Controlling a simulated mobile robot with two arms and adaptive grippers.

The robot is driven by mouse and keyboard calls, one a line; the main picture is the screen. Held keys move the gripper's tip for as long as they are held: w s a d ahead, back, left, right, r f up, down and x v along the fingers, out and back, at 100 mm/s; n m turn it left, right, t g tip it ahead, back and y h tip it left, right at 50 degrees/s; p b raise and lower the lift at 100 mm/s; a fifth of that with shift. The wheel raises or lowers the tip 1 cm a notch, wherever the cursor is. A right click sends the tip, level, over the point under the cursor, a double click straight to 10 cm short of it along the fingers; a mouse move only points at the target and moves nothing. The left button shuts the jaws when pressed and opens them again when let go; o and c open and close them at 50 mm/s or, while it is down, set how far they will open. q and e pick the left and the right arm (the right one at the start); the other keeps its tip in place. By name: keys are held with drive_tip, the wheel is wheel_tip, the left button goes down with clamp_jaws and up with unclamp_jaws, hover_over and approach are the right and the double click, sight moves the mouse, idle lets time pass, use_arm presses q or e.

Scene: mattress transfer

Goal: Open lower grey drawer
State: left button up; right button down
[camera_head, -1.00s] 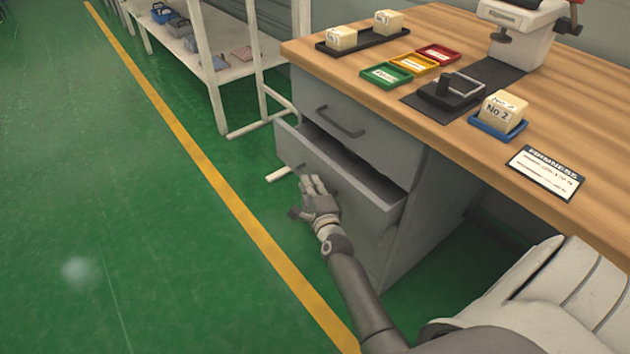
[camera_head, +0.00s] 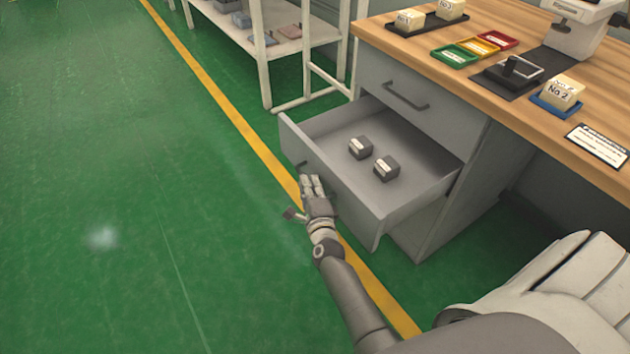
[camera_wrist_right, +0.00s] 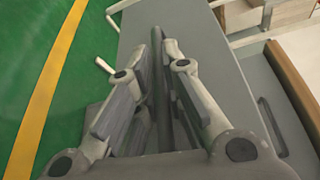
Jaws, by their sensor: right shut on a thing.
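The lower grey drawer (camera_head: 360,208) of the workbench is pulled well out. Two small dark grey blocks with white labels, the left block (camera_head: 360,147) and the right block (camera_head: 386,168), lie inside it. My right gripper (camera_head: 313,190) is at the drawer's front face and is shut on the drawer's handle, which is mostly hidden behind the fingers. In the right wrist view the fingers (camera_wrist_right: 160,75) close around the handle bar (camera_wrist_right: 160,90). My left gripper does not show in the views.
The upper drawer (camera_head: 410,100) is shut. The wooden benchtop (camera_head: 480,70) holds several trays, pale blocks and a white device. A white shelf rack (camera_head: 290,45) stands behind to the left. Green floor (camera_head: 150,200) with a yellow line (camera_head: 240,120) is clear in front.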

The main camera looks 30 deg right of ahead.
drive_tip(key=shift+a, duration=0.35)
drive_tip(key=c, duration=1.5)
unclamp_jaws()
